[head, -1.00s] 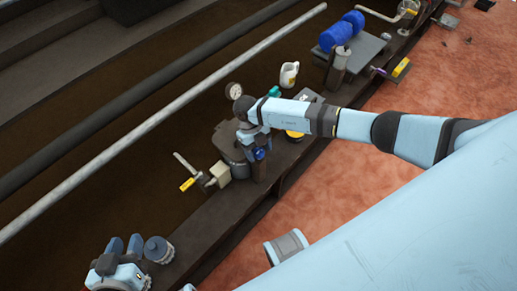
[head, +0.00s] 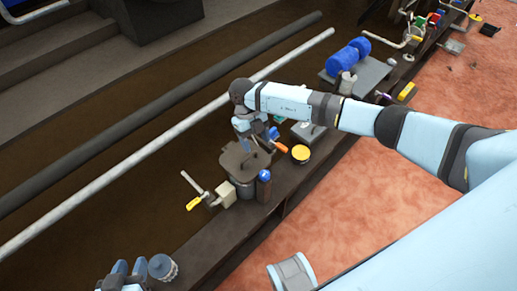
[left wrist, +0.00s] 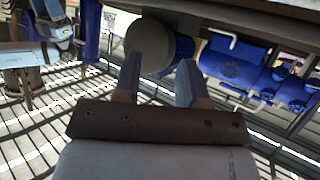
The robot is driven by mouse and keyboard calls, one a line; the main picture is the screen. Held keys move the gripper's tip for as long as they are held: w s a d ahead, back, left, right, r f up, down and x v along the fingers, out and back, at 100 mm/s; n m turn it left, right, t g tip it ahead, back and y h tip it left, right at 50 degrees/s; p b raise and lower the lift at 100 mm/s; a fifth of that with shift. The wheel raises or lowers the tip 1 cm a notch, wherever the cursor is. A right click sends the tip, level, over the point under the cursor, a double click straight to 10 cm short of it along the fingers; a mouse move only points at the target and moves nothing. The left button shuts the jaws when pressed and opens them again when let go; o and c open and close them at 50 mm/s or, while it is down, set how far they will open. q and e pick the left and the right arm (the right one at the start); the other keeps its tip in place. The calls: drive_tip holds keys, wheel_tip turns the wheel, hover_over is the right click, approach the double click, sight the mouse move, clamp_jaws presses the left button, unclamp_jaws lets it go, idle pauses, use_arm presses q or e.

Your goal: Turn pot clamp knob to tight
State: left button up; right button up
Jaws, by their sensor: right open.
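The dark pot (head: 233,163) with its flat lid sits on the long dark rail in the head view. A dark upright post with a blue knob (head: 264,174) stands at its front right; this looks like the clamp knob, but its setting is too small to read. My right gripper (head: 258,139) is open above the far right side of the pot, apart from the blue knob. My left gripper (head: 120,272) is low at the left edge of the rail. In the left wrist view, its fingers (left wrist: 160,84) are apart, with a grey round-ended object (left wrist: 150,45) beyond them.
An orange handle (head: 280,147) and a yellow-topped tin (head: 301,153) are right of the pot. A yellow-handled valve (head: 194,203) is to its left. A grey canister (head: 162,268) stands beside my left gripper. Blue cylinders (head: 348,57) lie farther along. A pale pipe (head: 150,152) runs behind.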

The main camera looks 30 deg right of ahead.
drive_tip(key=shift+w+r, duration=0.1)
drive_tip(key=shift+r, duration=0.15)
